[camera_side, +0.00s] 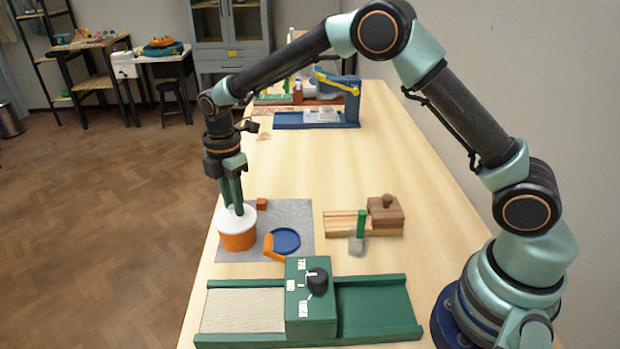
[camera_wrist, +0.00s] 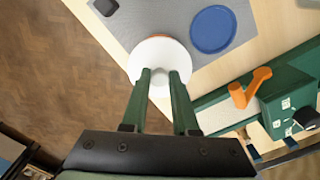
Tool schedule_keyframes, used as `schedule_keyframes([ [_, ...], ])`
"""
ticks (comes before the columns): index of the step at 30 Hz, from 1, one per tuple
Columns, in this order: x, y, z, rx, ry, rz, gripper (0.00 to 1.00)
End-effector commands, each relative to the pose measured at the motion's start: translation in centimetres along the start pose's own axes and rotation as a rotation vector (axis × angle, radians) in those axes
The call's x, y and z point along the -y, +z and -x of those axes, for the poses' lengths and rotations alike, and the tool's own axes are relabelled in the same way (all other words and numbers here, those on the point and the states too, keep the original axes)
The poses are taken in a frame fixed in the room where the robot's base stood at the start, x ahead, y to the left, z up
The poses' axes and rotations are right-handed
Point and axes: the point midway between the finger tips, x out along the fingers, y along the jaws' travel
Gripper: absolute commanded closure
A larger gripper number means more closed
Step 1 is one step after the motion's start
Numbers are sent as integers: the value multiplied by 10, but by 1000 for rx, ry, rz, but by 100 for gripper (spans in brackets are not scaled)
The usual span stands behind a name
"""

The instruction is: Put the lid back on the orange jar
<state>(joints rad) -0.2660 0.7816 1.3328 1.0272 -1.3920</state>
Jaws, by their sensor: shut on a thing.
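The orange jar (camera_side: 238,241) stands on the grey mat (camera_side: 294,216) at the near left part of the table. The white lid (camera_side: 228,221) is at the jar's mouth, and I see no clear gap between them. My gripper (camera_side: 238,212) points down from above with its green fingers shut on the lid's knob. In the wrist view the lid (camera_wrist: 150,52) shows as a white disc, with its pale knob between my fingertips (camera_wrist: 160,79). Whether the lid is fully seated I cannot tell.
A blue disc (camera_side: 287,241) lies right of the jar, with an orange angled piece (camera_side: 271,249) beside it. A small brown cube (camera_side: 262,204) is behind. A green device (camera_side: 312,322) stands in front, and a wooden block set (camera_side: 386,216) to the right. The table's left edge is close.

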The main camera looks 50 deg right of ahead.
Motion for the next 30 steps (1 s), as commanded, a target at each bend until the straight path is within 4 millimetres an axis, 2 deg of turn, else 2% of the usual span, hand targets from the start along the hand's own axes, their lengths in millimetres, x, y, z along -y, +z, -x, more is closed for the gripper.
schedule_keyframes([
  [12, 0, 0, 0, 0, 1, 0, 100],
  [13, 0, 0, 0, 0, 1, 0, 61],
  [15, 0, 0, 0, 0, 1, 0, 37],
  [22, 0, 0, 0, 0, 0, 0, 37],
  [24, 0, 0, 0, 0, 0, 0, 10],
  [25, 0, 0, 0, 0, 0, 0, 7],
  [30, 0, 0, 0, 0, 0, 0, 7],
])
